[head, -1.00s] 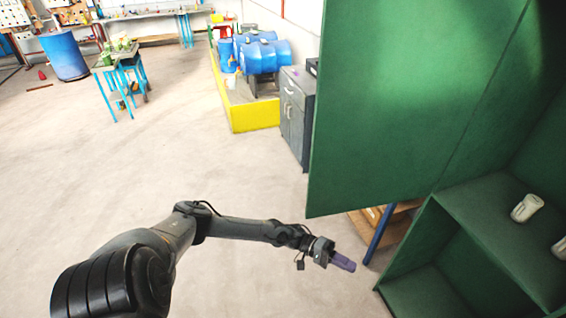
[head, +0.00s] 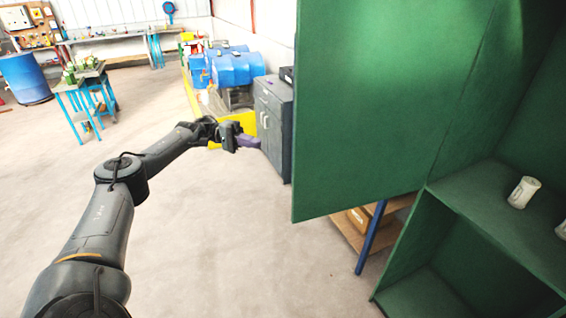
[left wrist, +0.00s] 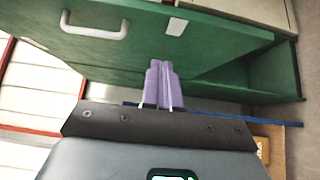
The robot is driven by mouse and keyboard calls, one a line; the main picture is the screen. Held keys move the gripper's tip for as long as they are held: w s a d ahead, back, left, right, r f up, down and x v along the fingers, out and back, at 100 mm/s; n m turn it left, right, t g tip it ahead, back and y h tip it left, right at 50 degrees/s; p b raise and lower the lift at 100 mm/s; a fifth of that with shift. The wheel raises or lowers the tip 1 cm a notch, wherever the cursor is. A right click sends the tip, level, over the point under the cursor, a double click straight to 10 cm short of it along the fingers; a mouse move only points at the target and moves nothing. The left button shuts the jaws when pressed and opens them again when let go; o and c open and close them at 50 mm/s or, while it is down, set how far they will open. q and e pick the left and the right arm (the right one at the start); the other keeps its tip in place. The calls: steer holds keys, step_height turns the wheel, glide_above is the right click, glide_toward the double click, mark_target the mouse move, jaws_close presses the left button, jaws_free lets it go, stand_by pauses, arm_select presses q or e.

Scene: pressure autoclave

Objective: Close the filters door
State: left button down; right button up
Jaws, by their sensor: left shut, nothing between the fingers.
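The green filters door (head: 370,100) stands open in the head view, swung out to the left of the green cabinet (head: 455,230). In the left wrist view the door (left wrist: 135,60) fills the upper part and bears a pale handle (left wrist: 95,28). My left gripper (head: 250,142) is left of the door's free edge in the head view, with a visible gap. Its purple fingers are together and empty; in the left wrist view the fingers (left wrist: 160,85) point toward the green surface. I cannot tell whether they touch it. My right gripper is not in view.
White cylindrical filters (head: 523,192) rest on the cabinet's shelf. A wooden shelf with a blue post (head: 372,235) stands behind and below the door. A grey cabinet (head: 275,125) and blue barrels (head: 238,68) stand further back.

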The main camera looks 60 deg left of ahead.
arm_select(q)
steer(key=s+d+p+x, duration=0.1)
steer(key=s+p+x, duration=0.1)
steer(key=x, duration=1)
steer(key=shift+d+p, duration=0.3)
steer(key=shift+p, duration=0.6)
steer(key=shift+s, duration=0.15)
